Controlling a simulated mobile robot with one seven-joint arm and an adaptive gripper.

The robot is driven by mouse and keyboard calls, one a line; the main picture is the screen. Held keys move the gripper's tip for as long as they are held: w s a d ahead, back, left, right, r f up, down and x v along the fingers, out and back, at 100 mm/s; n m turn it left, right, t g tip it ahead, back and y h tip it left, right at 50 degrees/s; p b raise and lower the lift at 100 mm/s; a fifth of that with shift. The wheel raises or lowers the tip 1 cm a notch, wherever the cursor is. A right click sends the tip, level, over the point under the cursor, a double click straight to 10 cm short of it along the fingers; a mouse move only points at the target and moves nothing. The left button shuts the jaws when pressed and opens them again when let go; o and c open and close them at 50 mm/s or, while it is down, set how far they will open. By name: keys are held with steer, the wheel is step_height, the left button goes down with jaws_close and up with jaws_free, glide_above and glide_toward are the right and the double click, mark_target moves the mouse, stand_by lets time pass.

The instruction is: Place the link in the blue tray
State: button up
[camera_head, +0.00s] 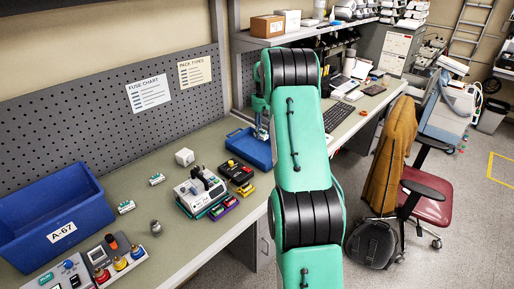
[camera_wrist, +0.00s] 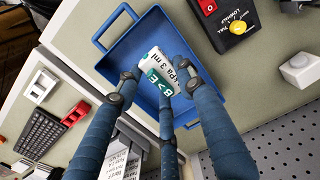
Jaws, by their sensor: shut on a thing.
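The link (camera_wrist: 158,66), a white cylinder with a green band and printed text, is between the blue fingers of my gripper (camera_wrist: 160,85) in the wrist view. My gripper is shut on it. The blue tray (camera_wrist: 100,73) lies behind the link in that view, its handle at upper left. In the head view the blue tray (camera_head: 240,149) sits on the bench, and my gripper (camera_head: 262,134) points down over its right part. My arm hides the tray's right side there. I cannot tell whether the link touches the tray floor.
A large blue bin (camera_head: 50,218) marked A-67 stands at left. A pump device (camera_head: 200,190), a black box with a yellow knob (camera_head: 236,170), and small white-green cylinders (camera_head: 156,179) are on the bench. A pegboard (camera_head: 110,105) rises behind. A keyboard (camera_head: 338,115) lies beyond the tray.

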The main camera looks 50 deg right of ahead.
steer(key=s+d, duration=0.2)
glide_above(266, 160)
steer(key=shift+m, duration=0.4)
steer(key=shift+s+f, duration=0.2)
steer(key=shift+f, duration=2.3)
steer(key=shift+f+b, duration=0.65)
steer(key=shift+f, duration=1.85)
steer(key=shift+f+b, duration=0.6)
steer(key=shift+f, duration=1.9)
steer(key=shift+f, duration=0.15)
